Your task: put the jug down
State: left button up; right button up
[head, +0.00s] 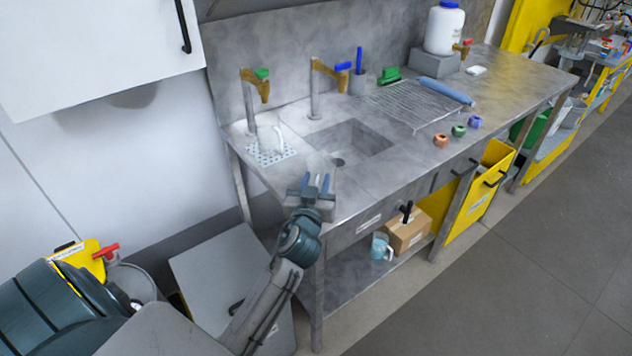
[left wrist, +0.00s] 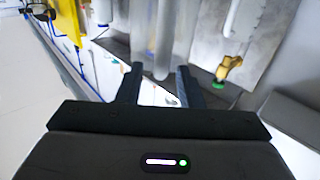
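My right gripper is not in view.
A sink (head: 350,140) lies right of the drip tray, with a blue-handled tap (head: 330,70) behind. A drying rack (head: 410,103), a blue roll (head: 446,91) and coloured rings (head: 459,131) sit farther right. A light-blue jug (head: 381,246) and a cardboard box (head: 408,232) stand on the lower shelf.

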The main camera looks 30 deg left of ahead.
pick_arm(q)
jog(key=b+v, duration=0.3)
jog(key=v, duration=0.9)
jog(key=shift+f, duration=0.1)
